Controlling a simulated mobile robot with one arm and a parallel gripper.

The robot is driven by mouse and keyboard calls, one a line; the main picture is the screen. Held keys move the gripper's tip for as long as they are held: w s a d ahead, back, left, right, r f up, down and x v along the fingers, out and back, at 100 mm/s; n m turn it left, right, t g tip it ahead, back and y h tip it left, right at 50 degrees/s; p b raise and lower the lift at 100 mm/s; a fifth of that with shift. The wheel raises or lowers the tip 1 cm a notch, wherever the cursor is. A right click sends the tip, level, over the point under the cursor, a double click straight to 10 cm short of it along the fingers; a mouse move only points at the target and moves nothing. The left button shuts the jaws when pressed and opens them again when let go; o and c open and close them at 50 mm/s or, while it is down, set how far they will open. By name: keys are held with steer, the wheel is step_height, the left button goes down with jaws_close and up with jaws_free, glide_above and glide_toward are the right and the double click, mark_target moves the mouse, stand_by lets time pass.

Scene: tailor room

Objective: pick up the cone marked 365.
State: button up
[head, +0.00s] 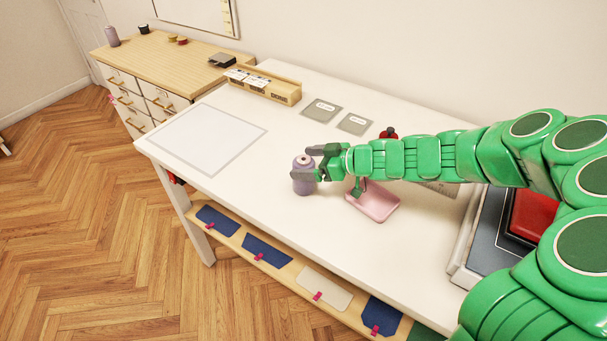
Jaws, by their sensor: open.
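A purple-grey thread cone (303,180) stands upright on the white table. No number can be read on it from here. My gripper (309,163) is open at the cone, with its fingers at the cone's upper part. I cannot tell whether the fingers touch it. A second cone (112,37) of similar colour stands on the wooden drawer cabinet at the far left; its marking is too small to read.
A pink tray (373,203) lies under my wrist. Grey cards (322,111), a wooden holder (262,86) and an outlined pale mat (207,138) are on the table (260,205). A device with a red top (530,213) stands at the right.

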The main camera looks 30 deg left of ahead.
mark_target(296, 162)
steer(key=shift+x, duration=1.8)
steer(key=shift+c, duration=0.3)
steer(key=c, duration=1.1)
steer(key=shift+r, duration=0.15)
